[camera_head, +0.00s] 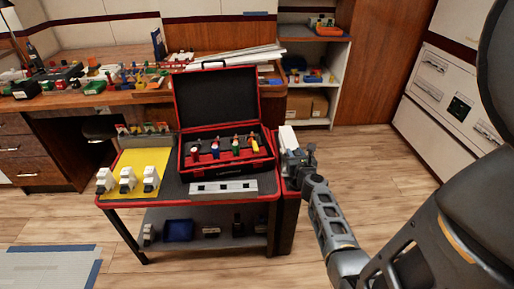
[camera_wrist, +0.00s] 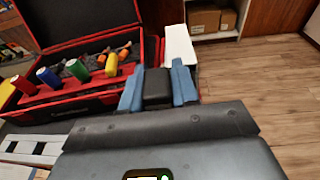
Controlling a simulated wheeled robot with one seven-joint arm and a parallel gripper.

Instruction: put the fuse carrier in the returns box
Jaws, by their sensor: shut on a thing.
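My gripper (camera_head: 301,158) is just past the right edge of the trolley, beside the open tool case. In the wrist view its two blue fingers (camera_wrist: 157,90) are closed on the sides of a dark block, which I take to be the fuse carrier (camera_wrist: 157,84). A white piece (camera_wrist: 179,46) shows just beyond the fingers, and in the head view a white piece (camera_head: 288,139) shows at the gripper. I cannot tell whether it belongs to the held block. A tall dark, red-edged body (camera_head: 286,225) stands below the gripper; I cannot tell whether it is the returns box.
The black and red case (camera_head: 226,165) holds several coloured-handled tools. Several white blocks (camera_head: 127,180) stand on a yellow mat (camera_head: 145,160), with a grey slotted strip (camera_head: 223,189) nearby. A blue bin (camera_head: 178,230) is on the lower shelf. The floor at right is clear.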

